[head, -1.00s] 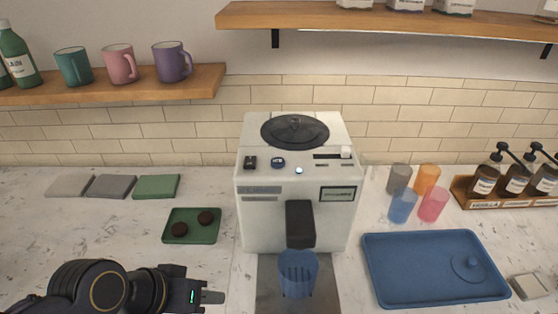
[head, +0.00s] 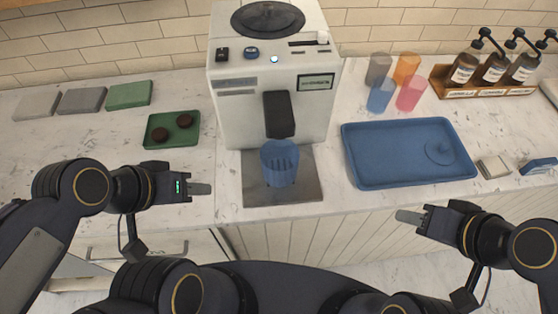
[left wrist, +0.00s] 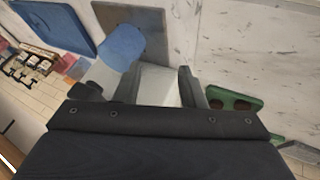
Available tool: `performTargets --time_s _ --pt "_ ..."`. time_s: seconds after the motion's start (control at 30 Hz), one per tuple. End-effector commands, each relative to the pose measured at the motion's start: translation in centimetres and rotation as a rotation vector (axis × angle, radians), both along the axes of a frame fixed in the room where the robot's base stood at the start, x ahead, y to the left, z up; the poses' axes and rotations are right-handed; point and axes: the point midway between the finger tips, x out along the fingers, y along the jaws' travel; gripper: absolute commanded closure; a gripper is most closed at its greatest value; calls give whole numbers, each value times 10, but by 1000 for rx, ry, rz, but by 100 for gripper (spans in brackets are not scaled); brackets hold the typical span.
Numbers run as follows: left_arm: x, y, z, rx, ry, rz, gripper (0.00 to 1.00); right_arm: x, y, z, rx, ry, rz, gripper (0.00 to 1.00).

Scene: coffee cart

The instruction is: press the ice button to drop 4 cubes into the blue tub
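The white ice machine (head: 267,110) stands at the back of the counter. Its top front has a black control (head: 222,54), a blue round control (head: 251,53) and a small lit button (head: 274,59); I cannot read which is the ice button. The blue tub (head: 280,165) stands upright below the black spout (head: 279,115); it also shows in the left wrist view (left wrist: 121,47). No cubes are clearly visible in it. My left gripper (head: 200,189) is left of the tub, apart from it; its fingers are spread and empty in the left wrist view (left wrist: 158,85). My right gripper (head: 408,216) is in front of the counter, its opening unclear.
A green tray (head: 171,142) with two dark round items lies left of the machine. A blue tray (head: 365,180) lies to the right, with coloured cups (head: 380,96) behind it. Syrup bottles (head: 493,68) stand at the back right. The front left counter is clear.

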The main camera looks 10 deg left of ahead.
Motion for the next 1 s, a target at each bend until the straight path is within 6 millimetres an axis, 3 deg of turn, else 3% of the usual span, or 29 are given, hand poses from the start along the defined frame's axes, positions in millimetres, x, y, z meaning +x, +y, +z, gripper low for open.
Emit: performTargets --time_s 0.43,0.7,1.0 --pt "0 0 0 0 0 0 64 0 0 0 0 0 0 60" --pt "0 0 0 0 0 0 99 0 0 0 0 0 0 60" --pt "0 0 0 0 0 0 100 0 0 0 0 0 0 60"
